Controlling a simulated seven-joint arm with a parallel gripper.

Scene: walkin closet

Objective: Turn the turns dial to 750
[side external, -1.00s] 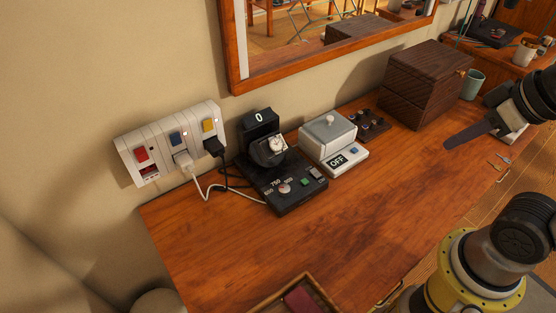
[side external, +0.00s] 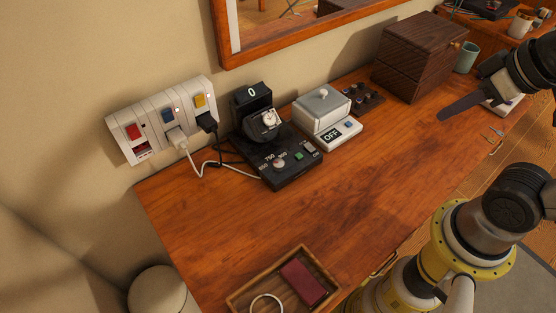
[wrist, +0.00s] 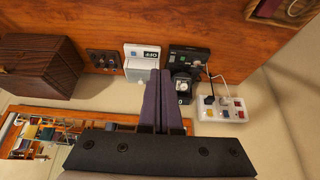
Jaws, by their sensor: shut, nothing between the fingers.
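The black watch winder (side external: 279,168) sits on the wooden desk near the wall, a watch (side external: 269,118) in its holder and a "0" display (side external: 251,92) on top. Its small silver turns dial (side external: 279,162) is on the front panel, ringed by several number labels including 750. I cannot tell where the dial points. The winder also shows in the wrist view (wrist: 189,53), upside down, just right of my fingers. My gripper (side external: 440,117) is shut and empty above the desk's right side, well apart from the winder. Its fingers show in the wrist view (wrist: 159,75).
Left of the winder is a white outlet strip (side external: 128,116) with switches and two plugged cables. Right of it are a white "OFF" device (side external: 348,130), dark small items and a dark wooden box (side external: 400,75). A tray (side external: 242,296) lies in front. The desk centre is clear.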

